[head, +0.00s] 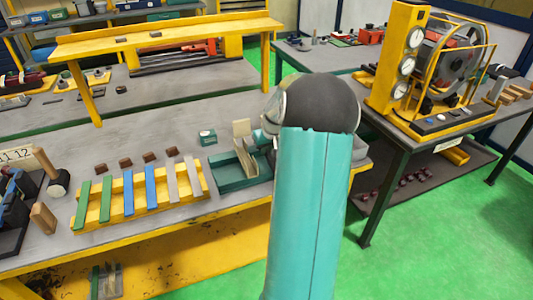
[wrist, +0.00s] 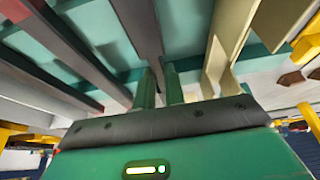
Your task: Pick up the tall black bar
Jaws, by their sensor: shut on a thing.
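In the wrist view, the green fingers of my gripper (wrist: 160,80) close around a dark bar (wrist: 138,28), which reaches up between them to the top of the picture. I take this as the tall black bar. Another dark bar with a reddish end (wrist: 75,50) runs diagonally at the left, apart from the fingers. In the head view my teal arm fills the middle, and my gripper and the held bar are hidden behind it.
Cream upright pieces (wrist: 222,45) stand close right of the fingers. In the head view, a teal tray (head: 235,183) holds cream pieces beside my arm. Left of it, a yellow rack (head: 95,214) holds coloured strips. The gauge machine (head: 397,60) stands on the right table.

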